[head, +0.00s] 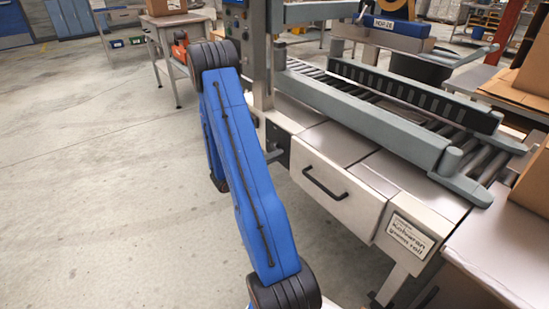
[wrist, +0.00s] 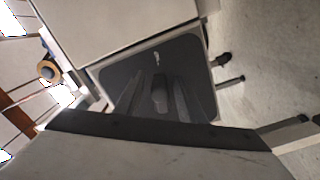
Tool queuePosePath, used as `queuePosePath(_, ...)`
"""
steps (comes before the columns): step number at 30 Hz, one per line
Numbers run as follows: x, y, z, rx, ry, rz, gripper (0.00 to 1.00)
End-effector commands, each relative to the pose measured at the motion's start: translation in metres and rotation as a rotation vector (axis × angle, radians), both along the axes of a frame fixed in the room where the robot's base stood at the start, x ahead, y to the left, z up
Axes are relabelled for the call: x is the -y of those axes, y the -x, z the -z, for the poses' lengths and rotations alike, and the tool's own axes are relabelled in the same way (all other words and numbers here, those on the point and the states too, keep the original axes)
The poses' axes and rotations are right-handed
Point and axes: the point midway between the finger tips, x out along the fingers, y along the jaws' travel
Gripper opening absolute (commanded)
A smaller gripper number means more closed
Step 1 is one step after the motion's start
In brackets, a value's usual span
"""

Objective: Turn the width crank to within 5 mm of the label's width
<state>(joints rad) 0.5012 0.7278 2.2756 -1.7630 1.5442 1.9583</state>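In the wrist view my gripper (wrist: 157,82) has two dark tapered fingers standing apart. A small dark rounded knob (wrist: 160,100) shows between them, in front of a dark grey panel with rounded corners (wrist: 200,70); it may be the crank's handle. I cannot tell whether the fingers touch it. In the head view my blue arm hides the gripper and any crank. The two grey guide rails (head: 365,118) stand apart over the roller bed (head: 320,77). A white label (head: 409,236) is on the machine's front; its print is only partly legible and I read no width.
A drawer with a black handle (head: 325,184) is in the machine's front. Cardboard boxes (head: 535,65) stand at the right. A side table (head: 170,22) with an orange-red object (head: 180,46) is behind my arm. The concrete floor at the left is clear.

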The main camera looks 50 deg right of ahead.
Motion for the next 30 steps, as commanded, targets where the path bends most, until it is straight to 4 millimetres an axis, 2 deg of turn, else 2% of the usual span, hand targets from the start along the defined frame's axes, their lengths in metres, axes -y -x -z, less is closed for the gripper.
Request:
queuePosePath(1, -0.0001, 0.0, 0.0, 0.0, 0.0, 0.0, 0.23)
queuePosePath(4, -0.0002, -0.0001, 0.0, 0.0, 0.0, 0.0, 0.0)
queuePosePath(30, -0.0005, 0.0, -0.0029, -0.038, -0.01, 0.0, 0.0)
